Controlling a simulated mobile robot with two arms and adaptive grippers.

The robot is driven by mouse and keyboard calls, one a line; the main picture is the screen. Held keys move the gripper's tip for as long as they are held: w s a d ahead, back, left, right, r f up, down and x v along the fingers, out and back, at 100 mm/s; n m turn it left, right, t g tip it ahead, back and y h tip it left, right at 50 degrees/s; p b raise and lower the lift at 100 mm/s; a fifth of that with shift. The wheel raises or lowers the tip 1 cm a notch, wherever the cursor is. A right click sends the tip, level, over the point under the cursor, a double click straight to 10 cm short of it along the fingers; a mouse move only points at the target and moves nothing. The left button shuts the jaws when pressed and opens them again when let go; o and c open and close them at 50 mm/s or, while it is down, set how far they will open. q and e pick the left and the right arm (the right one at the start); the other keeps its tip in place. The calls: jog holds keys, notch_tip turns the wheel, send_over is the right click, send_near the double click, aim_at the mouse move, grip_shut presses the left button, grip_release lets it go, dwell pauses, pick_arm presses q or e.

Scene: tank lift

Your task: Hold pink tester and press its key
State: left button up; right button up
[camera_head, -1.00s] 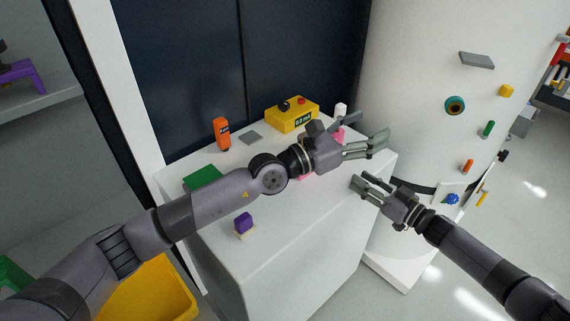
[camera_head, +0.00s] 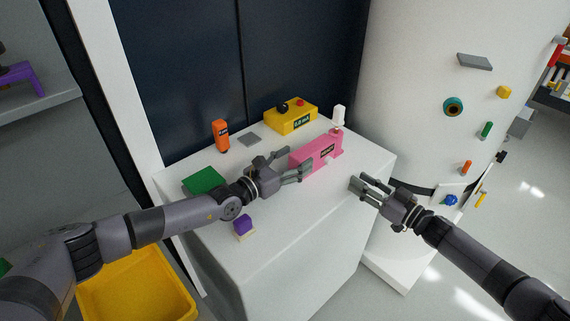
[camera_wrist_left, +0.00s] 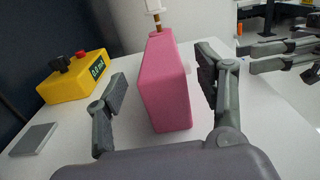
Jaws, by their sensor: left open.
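In the left wrist view the pink tester (camera_wrist_left: 164,85) shows between the two spread fingers of my left gripper (camera_wrist_left: 160,98), with gaps on both sides. My right gripper (camera_head: 368,185) has its fingers apart and is empty, right of the tester near the cabinet's right edge. I cannot make out the key clearly.
A yellow box (camera_head: 284,121) with a red button, an orange device (camera_head: 221,135), a grey plate (camera_head: 250,138), a green block (camera_head: 203,180) and a purple block (camera_head: 243,225) share the white cabinet top (camera_head: 290,225). A white tank (camera_head: 420,90) stands to the right.

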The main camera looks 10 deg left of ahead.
aim_at(304, 152)
pick_arm(q)
jog(key=x, duration=0.4)
jog(key=shift+c, duration=0.3)
jog(key=c, duration=1.3)
jog(key=shift+c, duration=0.3)
pick_arm(e)
grip_shut()
dwell(0.7)
